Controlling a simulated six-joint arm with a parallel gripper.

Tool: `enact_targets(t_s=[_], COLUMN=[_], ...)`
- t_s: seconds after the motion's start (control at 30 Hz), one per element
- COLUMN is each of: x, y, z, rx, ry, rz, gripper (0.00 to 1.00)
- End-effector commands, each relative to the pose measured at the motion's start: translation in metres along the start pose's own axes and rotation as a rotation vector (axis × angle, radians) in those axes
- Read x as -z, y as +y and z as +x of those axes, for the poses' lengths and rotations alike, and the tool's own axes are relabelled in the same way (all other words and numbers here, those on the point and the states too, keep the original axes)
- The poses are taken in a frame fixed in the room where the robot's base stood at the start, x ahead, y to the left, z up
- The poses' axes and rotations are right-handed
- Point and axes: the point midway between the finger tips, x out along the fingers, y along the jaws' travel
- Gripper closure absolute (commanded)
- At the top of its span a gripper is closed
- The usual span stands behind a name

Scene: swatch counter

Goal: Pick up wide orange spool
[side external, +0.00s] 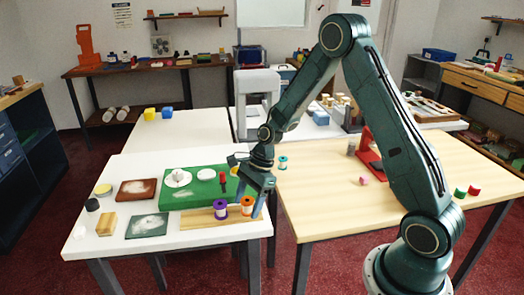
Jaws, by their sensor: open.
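An orange spool (247,206) with a pale middle stands upright on a wooden strip (193,218) near the front right edge of the white table. A purple spool (220,209) stands just left of it. My gripper (251,203) points down at the orange spool with its jaws open. One finger shows on the right side of the spool and the other is partly hidden. I cannot tell from this view whether the fingers touch the spool or are in front of it.
A green mat (200,199) with white round pieces and a red-handled tool (223,180) lies behind the spools. A wooden block (106,224) and a dark tray (147,226) are at left. A wooden table (330,200) stands right, across a gap, with a teal spool (283,163).

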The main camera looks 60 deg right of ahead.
Motion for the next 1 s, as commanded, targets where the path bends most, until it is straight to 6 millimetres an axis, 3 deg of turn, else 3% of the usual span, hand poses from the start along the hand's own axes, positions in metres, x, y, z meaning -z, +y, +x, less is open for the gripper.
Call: enact_targets(t_s=[0.43,0.7,1.0], x=[-0.0001,0.0,-0.0004], y=[0.0,-0.0001,-0.0002], z=[-0.0002,-0.0002,-0.0009], rx=[0.0,0.0,0.001], ry=[0.0,0.0,0.0], rz=[0.0,0.0,0.0], gripper=[0.39,0.86,0.86])
